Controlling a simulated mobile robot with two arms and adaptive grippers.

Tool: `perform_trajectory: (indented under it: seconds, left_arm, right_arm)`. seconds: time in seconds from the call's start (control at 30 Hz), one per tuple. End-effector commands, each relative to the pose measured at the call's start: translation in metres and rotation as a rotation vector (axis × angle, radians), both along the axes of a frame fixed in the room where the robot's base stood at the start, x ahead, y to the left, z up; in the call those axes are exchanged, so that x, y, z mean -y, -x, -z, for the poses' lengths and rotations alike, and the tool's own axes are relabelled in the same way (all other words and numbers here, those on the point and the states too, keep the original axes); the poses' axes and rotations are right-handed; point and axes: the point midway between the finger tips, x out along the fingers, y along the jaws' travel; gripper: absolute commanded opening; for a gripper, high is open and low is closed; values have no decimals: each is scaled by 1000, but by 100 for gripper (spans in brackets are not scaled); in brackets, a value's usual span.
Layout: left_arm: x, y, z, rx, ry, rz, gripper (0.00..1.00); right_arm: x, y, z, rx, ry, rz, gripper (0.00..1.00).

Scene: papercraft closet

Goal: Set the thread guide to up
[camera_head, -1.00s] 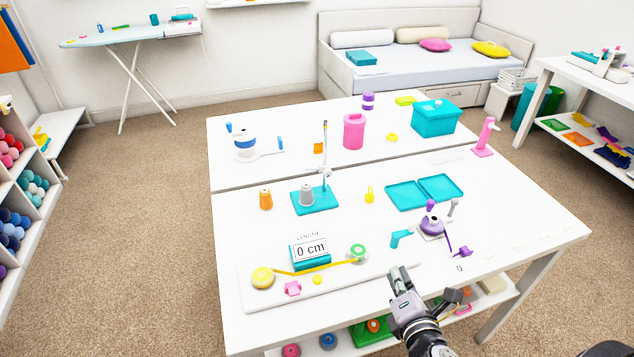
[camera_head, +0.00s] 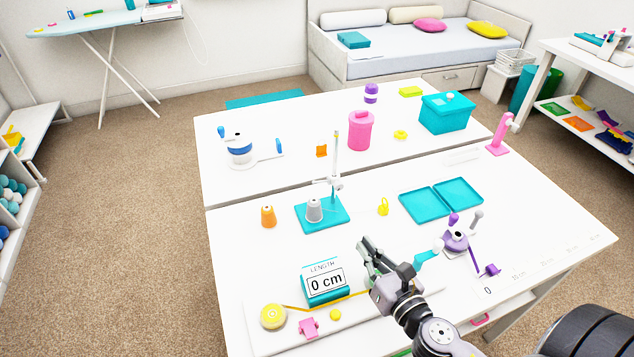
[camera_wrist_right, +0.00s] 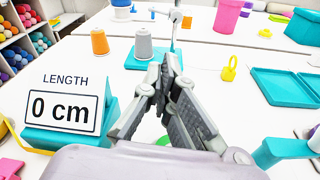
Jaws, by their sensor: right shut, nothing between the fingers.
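The thread stand has a teal base (camera_head: 338,217) with a grey thread cone (camera_head: 314,210) on it and a thin upright post (camera_head: 336,150). A small pale thread guide (camera_head: 333,181) sits on the lower half of the post, above the cone. In the right wrist view the guide (camera_wrist_right: 176,15) shows near the top edge, and the teal base (camera_wrist_right: 187,57) lies beyond my fingertips. My right gripper (camera_head: 364,249) is shut and empty, in front and to the right of the stand, apart from it. My left gripper is not in view.
The "0 cm" length display (camera_head: 326,283) is left of my right gripper, with a yellow tape reel (camera_head: 272,317) nearby. A purple device (camera_head: 456,238) stands to the right. An orange cone (camera_head: 268,216) and a yellow threader-like piece (camera_head: 383,207) flank the stand.

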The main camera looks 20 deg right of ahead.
Motion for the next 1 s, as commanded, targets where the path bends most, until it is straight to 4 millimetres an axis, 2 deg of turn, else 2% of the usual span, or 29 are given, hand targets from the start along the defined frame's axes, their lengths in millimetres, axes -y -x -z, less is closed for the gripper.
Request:
perform_trajectory:
  seconds: [0.17,0.27,0.5,0.67,0.9,1.0]
  left_arm:
    - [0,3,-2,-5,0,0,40]
    - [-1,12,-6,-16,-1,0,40]
    - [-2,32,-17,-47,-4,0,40]
    - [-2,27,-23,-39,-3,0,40]
    - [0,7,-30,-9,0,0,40]
    - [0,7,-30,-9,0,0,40]
  right_arm:
    - [0,-5,0,0,-3,1,0]
    - [0,-16,0,1,-3,2,0]
    - [0,-61,4,3,-3,3,0]
    - [0,-95,10,3,-3,3,0]
    - [-1,-146,17,2,-5,4,0]
    - [-1,-165,21,2,-4,3,0]
